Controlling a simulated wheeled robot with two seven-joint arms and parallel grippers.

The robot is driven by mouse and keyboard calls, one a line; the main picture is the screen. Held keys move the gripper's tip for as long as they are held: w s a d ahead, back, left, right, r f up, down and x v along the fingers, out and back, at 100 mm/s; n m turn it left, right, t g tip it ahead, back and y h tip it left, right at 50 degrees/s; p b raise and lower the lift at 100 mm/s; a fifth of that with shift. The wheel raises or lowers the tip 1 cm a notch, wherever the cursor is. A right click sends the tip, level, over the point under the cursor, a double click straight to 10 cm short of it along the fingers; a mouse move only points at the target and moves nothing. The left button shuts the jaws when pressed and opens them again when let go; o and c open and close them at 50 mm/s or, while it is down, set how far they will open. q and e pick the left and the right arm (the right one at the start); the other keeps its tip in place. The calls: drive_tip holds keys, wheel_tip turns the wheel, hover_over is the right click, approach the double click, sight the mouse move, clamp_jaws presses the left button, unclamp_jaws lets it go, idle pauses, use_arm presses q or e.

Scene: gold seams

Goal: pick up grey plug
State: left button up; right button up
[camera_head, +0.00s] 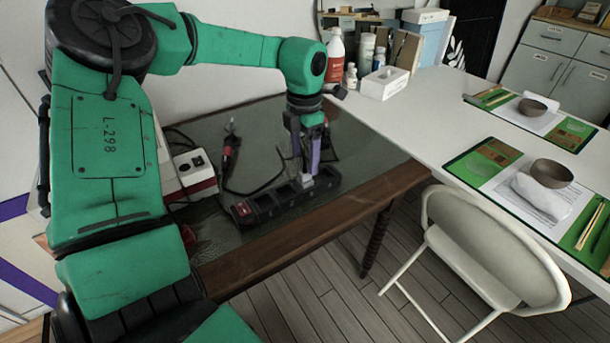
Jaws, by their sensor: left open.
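The grey plug (307,182) is on the black power strip (273,205), towards its right end. The strip lies on the dark green mat of the wooden table and has a red switch at its left end. My left gripper (305,172) points down right above the plug, with its purple fingers around or just over it. The fingers are open; whether they touch the plug cannot be told. The right gripper is not in view.
A soldering iron (229,150) with a dark cable and a white-and-red station (192,172) stand left of the strip. A white table (420,120) with bowls and green mats is at right, with a folding chair (490,250) before it. Bottles (335,62) stand behind.

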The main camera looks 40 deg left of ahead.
use_arm(q)
wheel_tip(320, 180, down, 5)
drive_tip(key=shift+d+f, duration=0.15)
clamp_jaws()
drive_tip(key=shift+r, duration=0.4)
wheel_tip(320, 180, up, 20)
drive_tip(key=f+p, duration=0.1)
drive_tip(key=p, duration=0.1)
wheel_tip(320, 180, up, 6)
drive_tip(key=f+p, duration=0.1)
drive_tip(key=p, duration=0.4)
hover_over(305, 171)
drive_tip(key=shift+s+r, duration=0.1)
drive_tip(key=shift+r, duration=0.05)
